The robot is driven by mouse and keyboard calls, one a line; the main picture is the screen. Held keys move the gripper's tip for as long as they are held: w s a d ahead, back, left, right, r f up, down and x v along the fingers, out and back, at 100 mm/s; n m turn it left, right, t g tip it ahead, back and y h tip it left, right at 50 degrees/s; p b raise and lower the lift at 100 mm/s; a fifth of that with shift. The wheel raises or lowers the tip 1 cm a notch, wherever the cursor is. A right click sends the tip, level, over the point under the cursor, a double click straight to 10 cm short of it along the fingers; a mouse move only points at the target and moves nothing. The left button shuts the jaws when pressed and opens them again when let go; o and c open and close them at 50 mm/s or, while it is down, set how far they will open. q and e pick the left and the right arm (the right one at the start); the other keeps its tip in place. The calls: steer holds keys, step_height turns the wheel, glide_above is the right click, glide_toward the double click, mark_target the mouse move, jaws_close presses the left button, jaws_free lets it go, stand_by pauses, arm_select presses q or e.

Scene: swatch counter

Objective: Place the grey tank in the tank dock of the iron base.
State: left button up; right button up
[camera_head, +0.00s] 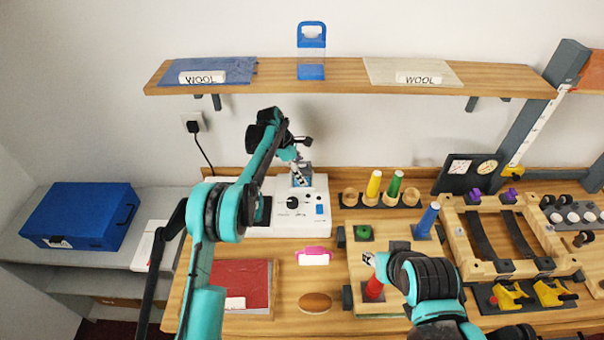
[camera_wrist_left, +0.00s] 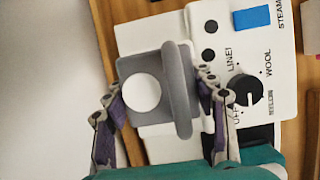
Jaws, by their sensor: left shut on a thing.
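The grey tank (camera_wrist_left: 126,68) is a squarish block with a round white spot and a thick rounded bar along one side. It also shows in the head view (camera_head: 304,181), over the rear part of the white iron base (camera_head: 262,228). The base (camera_wrist_left: 213,67) carries a dark dial, a blue button and printed labels. My left gripper (camera_head: 298,171) is shut on the tank, with one finger on each side (camera_wrist_left: 160,108). The dock is hidden under the tank, and I cannot tell whether the tank is seated. My right gripper (camera_head: 372,266) is by a red spool, its fingers unclear.
A wooden shelf (camera_head: 350,79) hangs above the base. Several coloured spools (camera_head: 396,186) stand right of it. A pink-and-white item (camera_head: 314,256), a brown oval (camera_head: 315,303) and a red folder (camera_head: 240,281) lie in front. A blue case (camera_head: 83,214) is at the left.

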mark_target(300, 168)
arm_select(q)
steer(key=o, duration=1.4)
steer(key=shift+f, duration=0.1)
steer(key=shift+c, duration=0.2)
steer(key=shift+r, duration=0.2)
steer(key=p+v, duration=0.1)
steer(key=v, duration=0.6)
steer(key=shift+r, duration=0.3)
steer(key=shift+a, duration=0.1)
